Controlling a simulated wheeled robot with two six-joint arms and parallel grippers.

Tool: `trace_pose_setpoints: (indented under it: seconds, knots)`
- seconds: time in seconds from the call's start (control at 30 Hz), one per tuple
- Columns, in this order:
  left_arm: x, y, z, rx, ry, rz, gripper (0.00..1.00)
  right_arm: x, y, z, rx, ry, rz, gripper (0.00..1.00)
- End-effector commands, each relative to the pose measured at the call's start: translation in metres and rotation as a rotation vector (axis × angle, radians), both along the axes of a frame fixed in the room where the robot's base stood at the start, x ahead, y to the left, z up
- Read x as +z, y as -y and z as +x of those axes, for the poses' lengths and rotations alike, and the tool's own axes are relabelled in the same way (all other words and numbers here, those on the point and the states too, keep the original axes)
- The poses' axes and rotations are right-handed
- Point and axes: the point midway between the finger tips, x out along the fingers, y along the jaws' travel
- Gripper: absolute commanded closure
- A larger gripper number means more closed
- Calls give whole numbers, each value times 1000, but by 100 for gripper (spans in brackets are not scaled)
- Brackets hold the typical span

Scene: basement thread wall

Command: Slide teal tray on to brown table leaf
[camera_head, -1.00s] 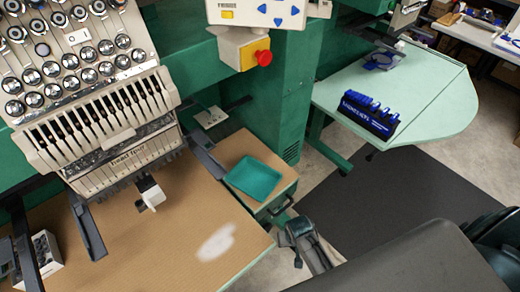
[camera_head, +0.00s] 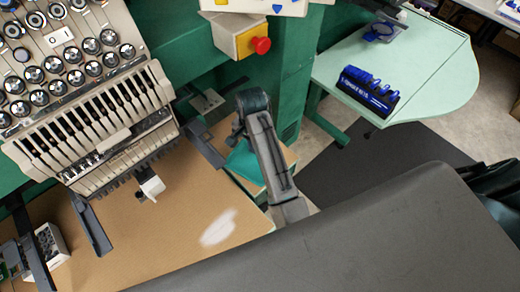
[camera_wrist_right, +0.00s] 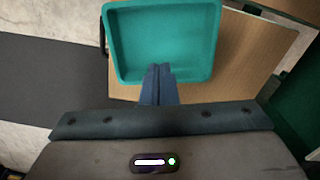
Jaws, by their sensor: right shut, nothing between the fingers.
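The teal tray (camera_head: 240,163) rests on a small brown wooden surface (camera_head: 291,157), right of the big brown table top (camera_head: 130,235). My right arm hides much of the tray in the head view. In the right wrist view the tray (camera_wrist_right: 160,45) shows open and empty on the wood (camera_wrist_right: 250,55). My right gripper (camera_wrist_right: 158,68) is shut, with nothing between its fingers. Its tips overlap the tray's near wall in that view; I cannot tell if they touch it. My right gripper (camera_head: 237,136) hangs over the tray in the head view. My left gripper is out of view.
An embroidery machine head (camera_head: 95,95) overhangs the big table at left, with dark bracket arms (camera_head: 92,225) below. A control box with a red button (camera_head: 261,45) juts out above. A pale green table (camera_head: 430,75) with a blue tool rack (camera_head: 368,90) stands at right.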

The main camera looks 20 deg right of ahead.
Motion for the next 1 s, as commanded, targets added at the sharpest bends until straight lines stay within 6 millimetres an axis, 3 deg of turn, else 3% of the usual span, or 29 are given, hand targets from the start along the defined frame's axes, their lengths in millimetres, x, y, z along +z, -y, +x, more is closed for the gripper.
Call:
trace_pose_setpoints:
  seconds: [0.43, 0.67, 1.0]
  knots:
    - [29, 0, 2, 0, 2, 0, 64, -89, 1, -2, 3, -4, -2, 100]
    - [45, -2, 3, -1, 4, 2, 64, -86, 28, 19, 3, 0, -3, 100]
    - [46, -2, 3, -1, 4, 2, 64, -89, 32, 23, 3, 1, 1, 100]
